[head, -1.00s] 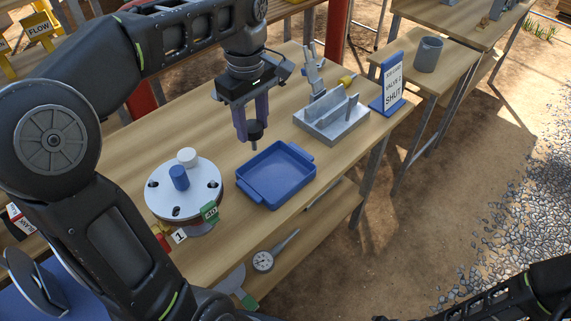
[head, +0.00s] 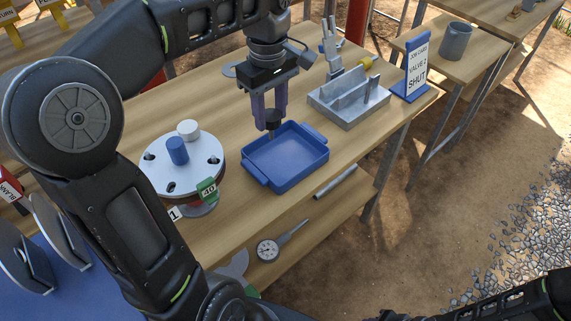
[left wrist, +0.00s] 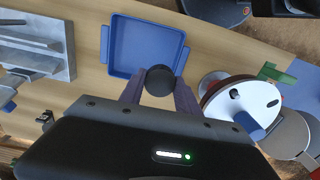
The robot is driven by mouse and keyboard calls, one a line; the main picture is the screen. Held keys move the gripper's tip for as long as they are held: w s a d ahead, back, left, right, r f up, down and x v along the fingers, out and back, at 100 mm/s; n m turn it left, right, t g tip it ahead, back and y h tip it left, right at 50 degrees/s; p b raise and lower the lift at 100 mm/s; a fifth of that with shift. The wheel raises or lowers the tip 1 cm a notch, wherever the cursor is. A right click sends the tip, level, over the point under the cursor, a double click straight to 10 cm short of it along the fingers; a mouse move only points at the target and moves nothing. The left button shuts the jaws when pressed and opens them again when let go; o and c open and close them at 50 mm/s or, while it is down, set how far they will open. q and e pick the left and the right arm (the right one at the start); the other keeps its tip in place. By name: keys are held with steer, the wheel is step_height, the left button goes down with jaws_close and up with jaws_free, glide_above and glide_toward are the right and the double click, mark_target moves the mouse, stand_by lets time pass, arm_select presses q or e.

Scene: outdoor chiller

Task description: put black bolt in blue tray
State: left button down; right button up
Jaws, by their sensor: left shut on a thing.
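My left gripper (head: 270,112) is shut on the black bolt (head: 273,119), which hangs head up with its shank pointing down. In the head view it is at the back edge of the blue tray (head: 309,169), and I cannot tell how high above the rim it is. In the left wrist view the round black bolt head (left wrist: 160,80) sits between the fingers and overlaps the near edge of the tray (left wrist: 146,22). The tray looks empty. My right gripper is not in view; only part of a dark arm shows at the lower right.
A round white flange (head: 205,172) with a blue and a white plug stands left of the tray. A grey metal fixture (head: 350,110) stands behind right, beside a blue "SHUT" sign (head: 417,70).

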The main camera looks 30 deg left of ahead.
mark_target(272, 139)
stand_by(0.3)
arm_select(q)
step_height(272, 139, down, 6)
steer(key=shift+r, duration=0.1)
steer(key=shift+f, duration=0.2)
step_height(272, 139, down, 4)
steer(key=shift+r, duration=0.15)
stand_by(0.3)
